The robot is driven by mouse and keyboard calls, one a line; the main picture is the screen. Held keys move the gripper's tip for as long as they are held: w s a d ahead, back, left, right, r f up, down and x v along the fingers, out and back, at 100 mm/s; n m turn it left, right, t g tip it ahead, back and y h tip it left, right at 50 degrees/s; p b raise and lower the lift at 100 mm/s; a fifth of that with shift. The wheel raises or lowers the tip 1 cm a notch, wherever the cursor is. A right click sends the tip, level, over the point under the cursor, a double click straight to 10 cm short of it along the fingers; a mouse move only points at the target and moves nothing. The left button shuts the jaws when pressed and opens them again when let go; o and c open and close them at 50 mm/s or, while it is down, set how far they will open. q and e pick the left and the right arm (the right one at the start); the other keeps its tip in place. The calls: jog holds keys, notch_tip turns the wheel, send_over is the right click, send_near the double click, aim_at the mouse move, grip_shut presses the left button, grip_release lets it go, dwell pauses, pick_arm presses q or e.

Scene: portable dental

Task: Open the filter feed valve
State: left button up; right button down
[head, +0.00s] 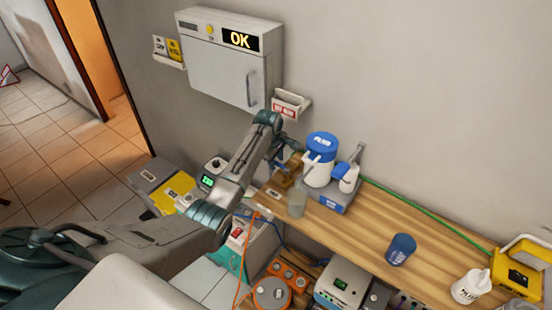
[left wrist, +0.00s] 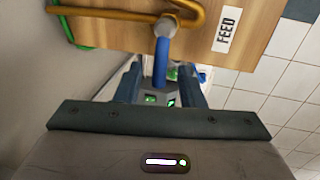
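The filter feed valve has a blue lever handle (left wrist: 161,62) on a grey pivot (left wrist: 165,27). It is fixed to a bent brass pipe (left wrist: 115,11), beside a white FEED label (left wrist: 227,30) on wood. My left gripper (left wrist: 160,78) is open, with its two dark blue fingers on either side of the lever and a gap on each side. In the head view, my left gripper (head: 281,158) is at the left end of the wooden counter, by the brass pipework (head: 287,176); the lever is hard to make out there. My right gripper is in neither view.
The blue-and-white filter jug (head: 320,160) stands close right of my left gripper. A clear cup (head: 297,203) stands just in front. A wall cabinet (head: 228,62) reading OK hangs above. The wooden counter (head: 365,225) has bare room before the blue cup (head: 401,249).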

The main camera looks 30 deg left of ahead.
pick_arm(q)
grip_shut()
